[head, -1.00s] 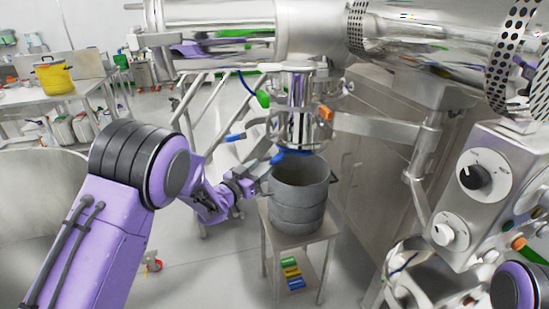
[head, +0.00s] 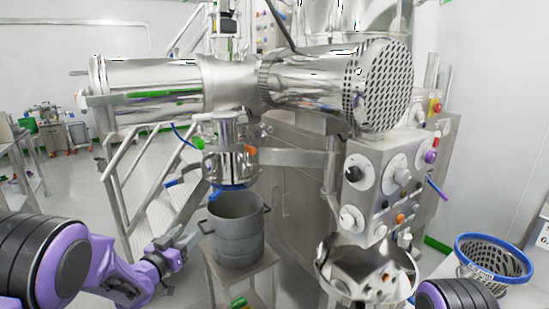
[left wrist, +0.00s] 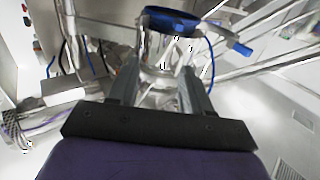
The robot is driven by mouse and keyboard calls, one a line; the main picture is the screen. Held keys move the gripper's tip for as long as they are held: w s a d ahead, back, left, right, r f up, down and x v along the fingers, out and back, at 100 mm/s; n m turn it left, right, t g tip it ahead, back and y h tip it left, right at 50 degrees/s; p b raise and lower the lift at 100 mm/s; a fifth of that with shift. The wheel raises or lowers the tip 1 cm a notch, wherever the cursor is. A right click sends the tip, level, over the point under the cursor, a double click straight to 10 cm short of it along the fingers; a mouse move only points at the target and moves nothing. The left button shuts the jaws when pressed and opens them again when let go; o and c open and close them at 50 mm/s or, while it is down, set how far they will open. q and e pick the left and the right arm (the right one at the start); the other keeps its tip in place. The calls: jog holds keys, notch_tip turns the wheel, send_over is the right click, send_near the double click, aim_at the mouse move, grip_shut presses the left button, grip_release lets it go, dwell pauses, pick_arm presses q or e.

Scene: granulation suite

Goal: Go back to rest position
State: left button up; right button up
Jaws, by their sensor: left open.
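My left gripper (head: 188,238) comes in from the left in the head view. It is open, just left of the grey two-handled pot (head: 237,238). The pot stands upright on a small metal stand (head: 250,272), under the steel outlet with a blue ring (head: 232,187). In the left wrist view the two fingers of my left gripper (left wrist: 163,78) are apart, with nothing held between them. The blue ring (left wrist: 170,17) and steel outlet show beyond them. Part of my right arm shows at the bottom right of the head view; its gripper is out of view.
The large steel machine (head: 230,85) spans the middle. Its control box (head: 385,185) with knobs stands at the right, above a steel bowl (head: 365,272). A blue-rimmed perforated basket (head: 493,262) is at the lower right. Stair railings (head: 120,195) stand behind the left gripper.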

pick_arm(q)
jog(key=s+a+f+n+g+y, duration=0.3)
jog(key=s+f+n+y, duration=0.1)
jog(key=s+f, duration=0.7)
jog(key=s+a+f+n+g+y, duration=0.3)
jog(key=s+f+n+g, duration=0.1)
jog(key=s+f, duration=0.75)
jog(key=s+f+n+g, duration=0.1)
jog(key=s+f+g, duration=0.2)
jog(key=s, duration=0.9)
jog(key=s+d+f+n+g+y+b, duration=0.1)
jog(key=s+f+g, duration=0.3)
jog(key=s+f, duration=0.5)
jog(key=s, duration=0.3)
jog(key=shift+y, duration=0.3)
jog(key=shift+c, duration=0.6)
